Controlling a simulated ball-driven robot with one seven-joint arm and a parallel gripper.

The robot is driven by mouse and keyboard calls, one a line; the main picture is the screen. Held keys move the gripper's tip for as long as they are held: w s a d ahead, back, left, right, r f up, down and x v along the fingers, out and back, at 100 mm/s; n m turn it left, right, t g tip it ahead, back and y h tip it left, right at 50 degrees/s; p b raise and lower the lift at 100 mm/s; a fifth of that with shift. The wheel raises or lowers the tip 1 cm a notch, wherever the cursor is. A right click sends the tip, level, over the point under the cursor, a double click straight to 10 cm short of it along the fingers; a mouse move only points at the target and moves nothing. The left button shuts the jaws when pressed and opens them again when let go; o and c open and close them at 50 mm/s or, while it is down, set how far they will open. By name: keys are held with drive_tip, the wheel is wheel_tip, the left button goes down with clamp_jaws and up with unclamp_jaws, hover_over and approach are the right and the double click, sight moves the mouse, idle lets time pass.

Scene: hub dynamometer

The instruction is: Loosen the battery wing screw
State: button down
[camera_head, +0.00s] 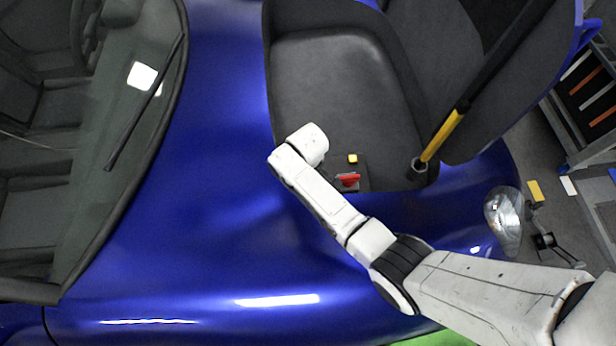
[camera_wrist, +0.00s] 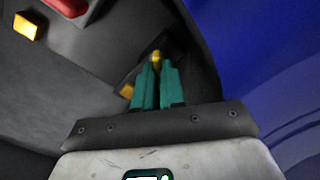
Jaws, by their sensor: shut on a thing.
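In the wrist view my gripper (camera_wrist: 158,66) has two teal fingers close together. They are shut on a small yellow piece, which I take for the battery wing screw (camera_wrist: 156,56); only its tip shows between the fingertips. It sits at a dark block in the car's front bay, near the blue body edge. Another yellow patch (camera_wrist: 127,90) shows just left of the fingers, partly behind them. In the head view my arm's white wrist covers the gripper and the screw.
A red handle (camera_head: 348,180) and a yellow block (camera_head: 352,158) stand right of my wrist; the red handle (camera_wrist: 68,5) also shows in the wrist view. A black and yellow strut (camera_head: 440,138) rises at the right. The blue body (camera_head: 210,190) lies left; the grey bay floor (camera_head: 340,80) is clear.

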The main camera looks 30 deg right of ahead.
drive_tip(key=n+p, duration=0.2)
drive_tip(key=n, duration=0.4)
drive_tip(key=shift+w+r, duration=0.1)
drive_tip(key=n+p, duration=0.1)
drive_tip(key=n, duration=0.5)
drive_tip(key=shift+n, duration=0.4)
drive_tip(key=n+p, duration=0.1)
drive_tip(key=n, duration=0.5)
drive_tip(key=n+p, duration=0.1)
drive_tip(key=n, duration=0.5)
drive_tip(key=shift+n, duration=0.4)
drive_tip(key=c, duration=1.2)
unclamp_jaws()
wheel_tip(320, 180, up, 11)
drive_tip(key=p, duration=0.2)
drive_tip(key=shift+f+p, duration=0.2)
drive_tip(key=shift+p, duration=0.15)
